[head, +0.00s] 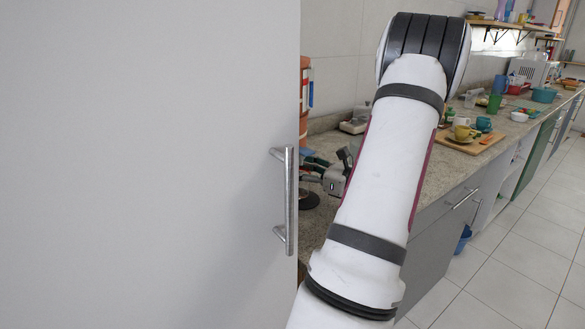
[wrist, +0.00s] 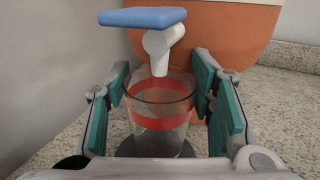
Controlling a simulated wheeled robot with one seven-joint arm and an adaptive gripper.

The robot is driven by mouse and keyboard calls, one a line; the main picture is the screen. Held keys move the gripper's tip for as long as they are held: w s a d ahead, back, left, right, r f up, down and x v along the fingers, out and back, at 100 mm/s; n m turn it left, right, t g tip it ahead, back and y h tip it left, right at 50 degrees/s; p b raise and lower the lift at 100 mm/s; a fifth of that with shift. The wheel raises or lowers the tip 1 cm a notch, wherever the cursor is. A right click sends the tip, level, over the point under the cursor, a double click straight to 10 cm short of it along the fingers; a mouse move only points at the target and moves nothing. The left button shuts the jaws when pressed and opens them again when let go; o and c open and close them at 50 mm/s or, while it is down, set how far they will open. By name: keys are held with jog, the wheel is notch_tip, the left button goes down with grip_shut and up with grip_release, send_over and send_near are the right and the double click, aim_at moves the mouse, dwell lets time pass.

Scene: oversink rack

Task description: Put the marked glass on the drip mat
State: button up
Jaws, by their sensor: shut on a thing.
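The marked glass (wrist: 160,115) is clear with a red band and stands roughly upright between my fingers in the wrist view. My gripper (wrist: 160,92) is shut on it, with teal pads on both sides. A dark round disc, apparently the drip mat (wrist: 188,151), shows below and around the glass base. I cannot tell whether the glass touches it. In the head view my gripper (head: 322,170) is small and partly hidden behind my arm. The dark disc (head: 309,200) lies below it there, and I cannot make out the glass.
An orange dispenser (wrist: 222,38) stands just behind the glass. Its white tap (wrist: 160,45) with a blue lever (wrist: 142,17) hangs over the glass. A large grey door (head: 150,160) fills the left of the head view. A board with cups (head: 470,143) lies farther along the counter.

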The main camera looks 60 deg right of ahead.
jog(key=shift+s+f, duration=0.2)
jog(key=shift+f, duration=0.1)
jog(key=shift+w+a, duration=0.1)
jog(key=o, duration=1.4)
jog(key=shift+f, duration=0.1)
jog(key=shift+s, duration=0.3)
jog(key=shift+s+a, duration=0.2)
jog(key=shift+s, duration=1.55)
jog(key=shift+s+a, duration=0.2)
jog(key=shift+s, duration=1.55)
